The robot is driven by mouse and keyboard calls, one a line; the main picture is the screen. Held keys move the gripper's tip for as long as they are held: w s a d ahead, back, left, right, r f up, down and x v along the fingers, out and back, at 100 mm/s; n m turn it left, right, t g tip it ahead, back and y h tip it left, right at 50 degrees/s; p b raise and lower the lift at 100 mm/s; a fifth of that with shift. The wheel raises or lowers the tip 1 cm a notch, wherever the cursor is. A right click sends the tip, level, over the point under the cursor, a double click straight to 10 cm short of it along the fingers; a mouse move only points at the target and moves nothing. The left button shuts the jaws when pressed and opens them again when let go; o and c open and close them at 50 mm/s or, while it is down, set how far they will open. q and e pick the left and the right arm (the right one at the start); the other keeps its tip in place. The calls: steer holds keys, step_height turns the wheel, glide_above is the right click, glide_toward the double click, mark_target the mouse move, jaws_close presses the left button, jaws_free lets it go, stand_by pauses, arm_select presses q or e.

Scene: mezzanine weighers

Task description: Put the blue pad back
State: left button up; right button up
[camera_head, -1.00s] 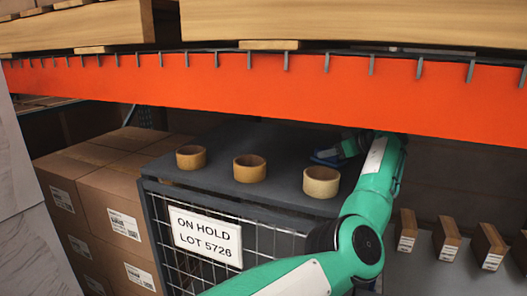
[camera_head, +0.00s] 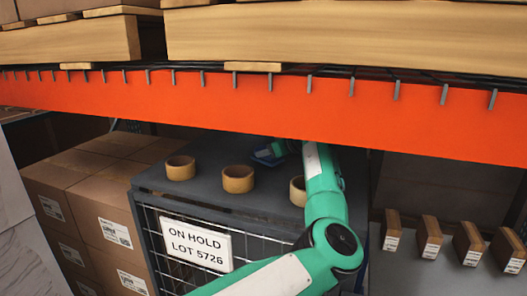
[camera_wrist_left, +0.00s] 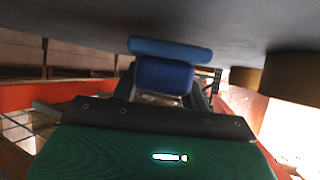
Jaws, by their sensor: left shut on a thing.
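The blue pad (camera_head: 263,156) is at the back of the dark grey top of the wire cage (camera_head: 215,196), behind the tape rolls. My left gripper (camera_head: 279,149) is shut on it, reaching in from the right under the orange beam. In the left wrist view the blue pad (camera_wrist_left: 170,48) shows as a lighter blue slab with a darker blue block between the fingers. It is close to the grey surface; I cannot tell whether it touches. My forearm hides part of the cage top. My right gripper is not in view.
Tape rolls stand on the cage top: a left one (camera_head: 180,168), a middle one (camera_head: 238,178) and a right one (camera_head: 297,190), partly behind my arm. The orange beam (camera_head: 250,115) hangs low above. Cartons (camera_head: 100,190) stand left; several small boxes (camera_head: 428,236) stand right.

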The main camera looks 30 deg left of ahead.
arm_select(q)
steer(key=shift+s+a+f+p, duration=0.2)
steer(key=shift+a+p, duration=0.1)
steer(key=shift+a, duration=0.25)
steer(key=shift+s+a+f+p, duration=0.15)
steer(key=shift+a+p, duration=0.1)
steer(key=shift+a, duration=0.25)
steer(key=shift+f, duration=0.3)
steer(key=shift+w+d+f, duration=0.1)
steer(key=shift+d, duration=0.1)
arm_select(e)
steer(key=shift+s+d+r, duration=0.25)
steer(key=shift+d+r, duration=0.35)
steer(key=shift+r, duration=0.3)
arm_select(q)
steer(key=shift+f, duration=0.1)
steer(key=o, duration=1.1)
steer(key=shift+a, duration=0.1)
